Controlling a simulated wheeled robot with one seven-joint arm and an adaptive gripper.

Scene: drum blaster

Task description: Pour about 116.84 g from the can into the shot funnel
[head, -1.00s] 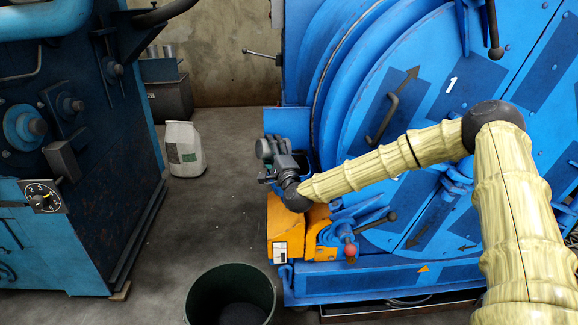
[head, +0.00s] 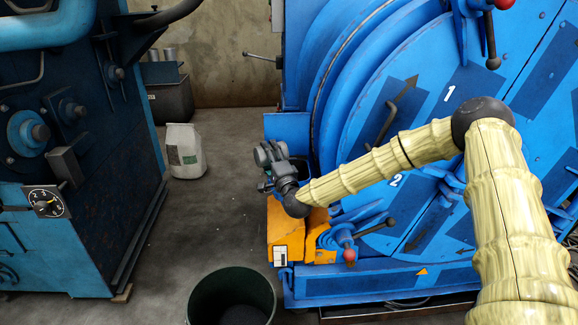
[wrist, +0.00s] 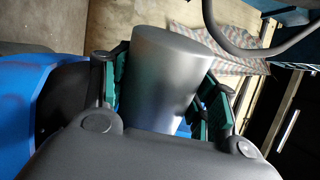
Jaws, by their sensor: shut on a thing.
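My gripper (head: 266,154) is shut on the can, beside the left side of the blue drum machine. In the wrist view the can (wrist: 165,75) is a smooth grey metal cylinder between the green finger pads. Its contents do not show. In the head view the can is hard to tell apart from the dark gripper fingers. A blue box-shaped part (head: 288,125) of the machine is just behind and right of the gripper. I cannot tell whether it is the shot funnel, or whether anything is flowing from the can.
The blue drum machine (head: 350,90) fills the right side. A dark green bucket (head: 203,303) stands on the floor below. Another blue machine (head: 95,240) is at left. Floor between is clear.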

